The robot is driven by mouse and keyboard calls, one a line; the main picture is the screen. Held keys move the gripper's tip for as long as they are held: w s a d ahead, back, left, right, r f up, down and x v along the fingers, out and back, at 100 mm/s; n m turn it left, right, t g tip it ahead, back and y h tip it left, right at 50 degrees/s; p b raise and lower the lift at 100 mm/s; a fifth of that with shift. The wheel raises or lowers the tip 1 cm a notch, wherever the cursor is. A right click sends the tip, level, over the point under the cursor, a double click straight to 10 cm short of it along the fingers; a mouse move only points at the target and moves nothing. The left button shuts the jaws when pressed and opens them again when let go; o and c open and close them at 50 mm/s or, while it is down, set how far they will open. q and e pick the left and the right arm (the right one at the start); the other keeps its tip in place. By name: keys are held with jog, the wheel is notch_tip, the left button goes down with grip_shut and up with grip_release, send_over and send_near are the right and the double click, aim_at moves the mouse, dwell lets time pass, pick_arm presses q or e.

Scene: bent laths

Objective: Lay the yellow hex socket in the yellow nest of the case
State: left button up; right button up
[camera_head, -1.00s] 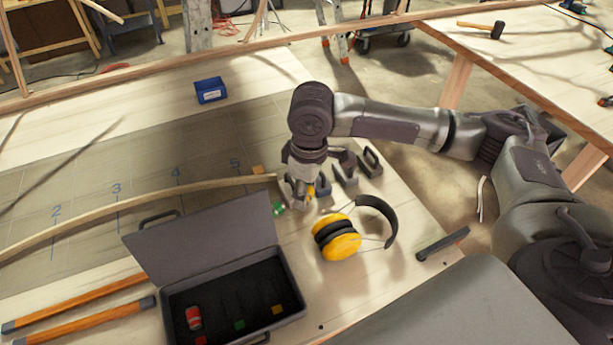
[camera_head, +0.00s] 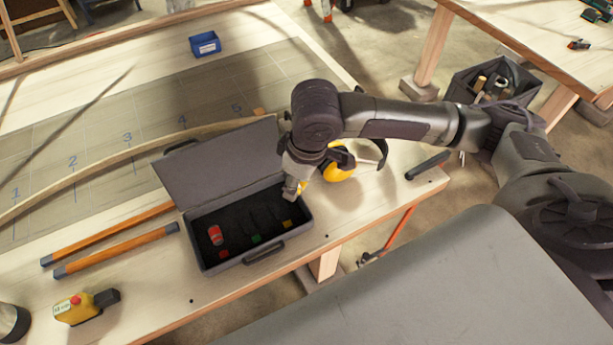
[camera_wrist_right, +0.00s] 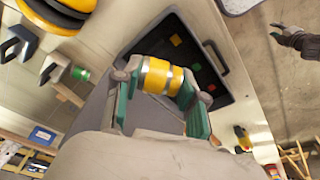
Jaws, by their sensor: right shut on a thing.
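The yellow hex socket, a silver cylinder with a yellow band (camera_wrist_right: 158,76), is held between the fingers of my right gripper (camera_wrist_right: 155,88) in the right wrist view. In the head view my right gripper (camera_head: 292,190) is over the right end of the open dark case (camera_head: 208,262), and only a little of the socket's yellow shows. The yellow nest (camera_head: 288,224) is an empty patch at the case's right end, just below and right of the gripper; it also shows in the wrist view (camera_wrist_right: 176,40). My left gripper is not in view.
A red socket (camera_head: 216,236) lies in the case near the red nest (camera_head: 223,253); the green nest (camera_head: 256,239) is bare. The lid (camera_head: 215,165) stands open behind. Yellow earmuffs (camera_head: 338,172) lie right of the gripper. A green-banded socket (camera_wrist_right: 82,74) is on the table.

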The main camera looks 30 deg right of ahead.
aim_at(278, 210)
pick_arm(q)
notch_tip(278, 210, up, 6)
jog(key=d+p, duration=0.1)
jog(key=p, duration=0.4)
pick_arm(e)
jog(key=w+a+f+n, duration=0.1)
jog(key=n, duration=0.3)
jog(key=w+a+f+n+g+y, duration=0.1)
jog(key=f+n, duration=0.1)
jog(key=n, duration=0.1)
jog(key=w+a+f+n+b, duration=0.1)
jog(key=w+f+n, duration=0.1)
jog(key=n, duration=0.2)
jog(key=shift+f+n+g+y, duration=0.2)
jog(key=shift+n+g+y, duration=0.1)
jog(key=shift+y, duration=0.1)
notch_tip(278, 210, down, 3)
jog(key=b, duration=0.4)
jog(key=shift+d+f, duration=0.1)
pick_arm(q)
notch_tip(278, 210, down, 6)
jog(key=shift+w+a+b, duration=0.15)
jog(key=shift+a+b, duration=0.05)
jog(key=shift+b, duration=0.1)
pick_arm(e)
jog(key=shift+d+x, duration=0.25)
jog(key=shift+x, duration=0.75)
